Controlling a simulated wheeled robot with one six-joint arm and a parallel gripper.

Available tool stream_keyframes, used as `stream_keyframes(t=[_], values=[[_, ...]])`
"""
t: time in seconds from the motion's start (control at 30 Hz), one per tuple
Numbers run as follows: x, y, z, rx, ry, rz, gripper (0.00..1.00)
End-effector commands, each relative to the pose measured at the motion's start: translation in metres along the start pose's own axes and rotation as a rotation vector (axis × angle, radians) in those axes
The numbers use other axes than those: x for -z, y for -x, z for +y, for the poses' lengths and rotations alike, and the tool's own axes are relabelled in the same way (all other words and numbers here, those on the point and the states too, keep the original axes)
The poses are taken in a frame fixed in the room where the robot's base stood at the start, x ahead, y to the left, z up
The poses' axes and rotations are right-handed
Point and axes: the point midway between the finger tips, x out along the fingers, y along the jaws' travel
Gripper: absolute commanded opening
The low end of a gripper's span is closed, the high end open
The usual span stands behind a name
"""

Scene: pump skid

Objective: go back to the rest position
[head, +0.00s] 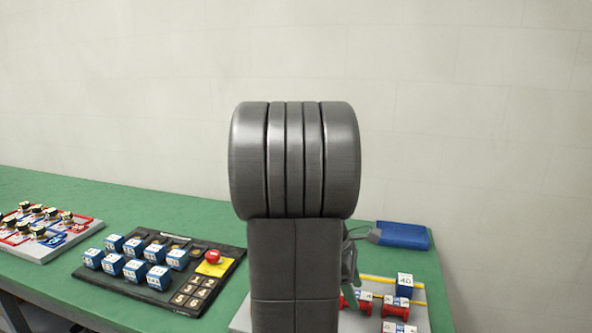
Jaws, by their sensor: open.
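My own arm stands upright in the middle of the head view, with a wide dark joint at its top. It hides most of my gripper (350,268). Only a narrow grey-green part, which looks like the gripper's side, shows at the arm's right edge. It appears above or in front of a light board (414,317) with red and white parts. I cannot tell whether it touches anything, and no held object shows.
A dark tray (150,293) with several blue blocks and a red button (212,256) on yellow lies left of my arm. A light panel (62,243) with several knobs is at the far left. A blue box (404,236) lies back right. Green table (130,198) shows between them.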

Motion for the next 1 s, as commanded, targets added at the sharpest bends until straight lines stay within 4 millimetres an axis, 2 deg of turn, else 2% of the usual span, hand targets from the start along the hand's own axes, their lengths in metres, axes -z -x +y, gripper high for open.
stream_keyframes(t=[0.03, 0.1, 0.53, 0.6, 0.7, 1.0], values=[[0.0, -0.003, -0.008, -0.001, 0.001, 0.0, 0.56], [0.007, -0.019, -0.005, 0.005, 0.003, -0.002, 0.56], [0.04, -0.097, -0.005, 0.003, 0.003, -0.001, 0.56], [0.038, -0.075, -0.003, -0.006, -0.001, 0.002, 0.56], [0.037, -0.06, -0.002, -0.005, 0.0, 0.001, 0.56], [0.035, -0.042, -0.001, 0.0, -0.001, 0.0, 0.56]])
